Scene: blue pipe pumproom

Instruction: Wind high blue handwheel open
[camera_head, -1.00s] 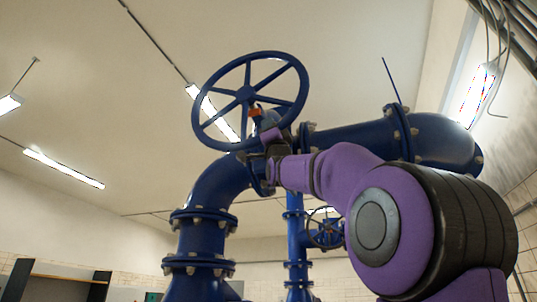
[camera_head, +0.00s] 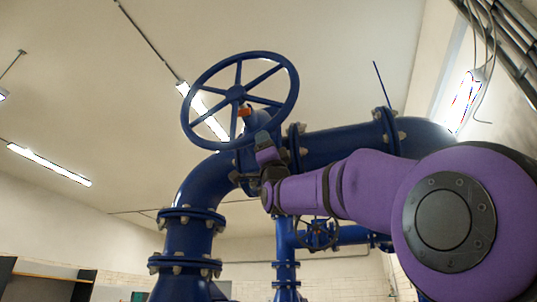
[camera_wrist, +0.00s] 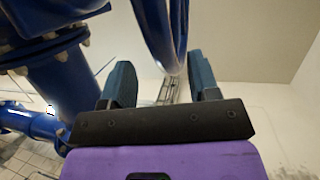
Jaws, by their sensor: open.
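The high blue handwheel (camera_head: 236,93) is a spoked ring at upper centre in the head view, tilted, above a thick blue pipe. My gripper (camera_head: 263,143) is just below the lower right part of its rim in that view. In the wrist view my gripper (camera_wrist: 160,75) has its two dark fingers wide apart with nothing clamped. The handwheel's curved blue rim (camera_wrist: 153,30) shows above and between the fingers there. I cannot tell whether the rim is within their reach or touches them. An orange part (camera_head: 244,112) sits by the hub.
A blue flanged pipe (camera_head: 340,145) runs right behind my arm, and a flanged elbow pipe (camera_head: 190,235) drops at left. A smaller handwheel (camera_head: 318,233) is lower down. Cable trays and loose wires hang at upper right. Room left of the wheel is clear.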

